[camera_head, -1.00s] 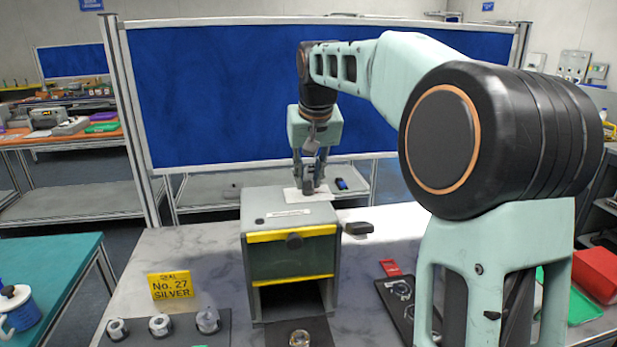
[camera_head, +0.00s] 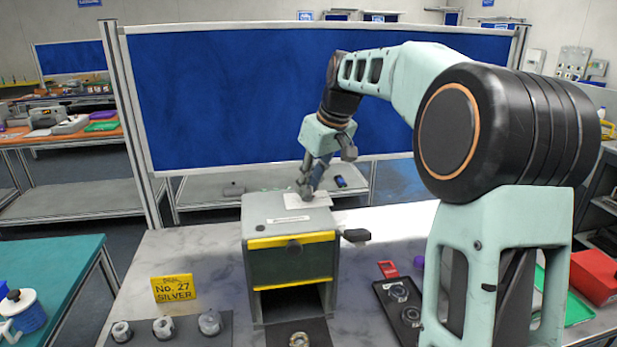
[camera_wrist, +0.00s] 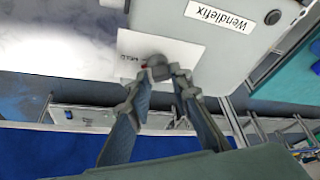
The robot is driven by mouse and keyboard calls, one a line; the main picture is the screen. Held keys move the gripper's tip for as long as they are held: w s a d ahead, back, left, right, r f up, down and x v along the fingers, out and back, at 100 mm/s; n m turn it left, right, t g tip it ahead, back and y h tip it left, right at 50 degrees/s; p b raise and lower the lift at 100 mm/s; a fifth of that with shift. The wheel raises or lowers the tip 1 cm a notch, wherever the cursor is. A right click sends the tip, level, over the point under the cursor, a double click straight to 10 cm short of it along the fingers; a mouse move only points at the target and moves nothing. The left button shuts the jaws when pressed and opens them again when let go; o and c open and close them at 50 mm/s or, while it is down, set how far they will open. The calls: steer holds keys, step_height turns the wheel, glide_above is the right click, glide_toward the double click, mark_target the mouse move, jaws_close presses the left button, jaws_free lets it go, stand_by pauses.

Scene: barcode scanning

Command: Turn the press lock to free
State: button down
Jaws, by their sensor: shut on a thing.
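The press (camera_head: 262,216) is a grey box with yellow bars and an open bay, on the marbled table. On its top lies a white plate (camera_head: 318,201), also seen in the wrist view (camera_wrist: 185,52), with small lettering I cannot read surely. The lock (camera_wrist: 156,62) is a small grey knob with a red mark, on that plate. My gripper (camera_head: 306,190) comes down tilted onto the plate. Its fingers (camera_wrist: 167,80) are shut on the lock knob and hide part of it. Which setting the knob points to I cannot tell.
A black handle (camera_head: 355,236) sticks out at the press's right side. A yellow "No. 27 SILVER" sign (camera_head: 174,288) and a dark mat (camera_head: 210,330) with several metal pieces are at the front left. A dark tray (camera_head: 398,303) lies right of the press, near my arm.

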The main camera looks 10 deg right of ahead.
steer(key=n+g+y+p, duration=0.1)
steer(key=n+p, duration=0.1)
steer(key=n, duration=0.1)
steer(key=n+g+p, duration=0.1)
steer(key=n+p, duration=0.1)
steer(key=n, duration=0.1)
steer(key=shift+w+d+r+n+y+p, duration=0.1)
steer(key=shift+w+r+n+y+p, duration=0.1)
steer(key=shift+n+y+p, duration=0.15)
steer(key=shift+f+n+g+y+p, duration=0.1)
steer(key=shift+n+g+y+p, duration=0.25)
steer(key=shift+n+p, duration=0.6)
steer(key=shift+w+f+n+g, duration=0.1)
steer(key=shift+n+g, duration=0.55)
steer(key=shift+n, duration=1.05)
steer(key=c, duration=1.7)
jaws_free()
steer(key=shift+c, duration=0.2)
steer(key=v, duration=1.2)
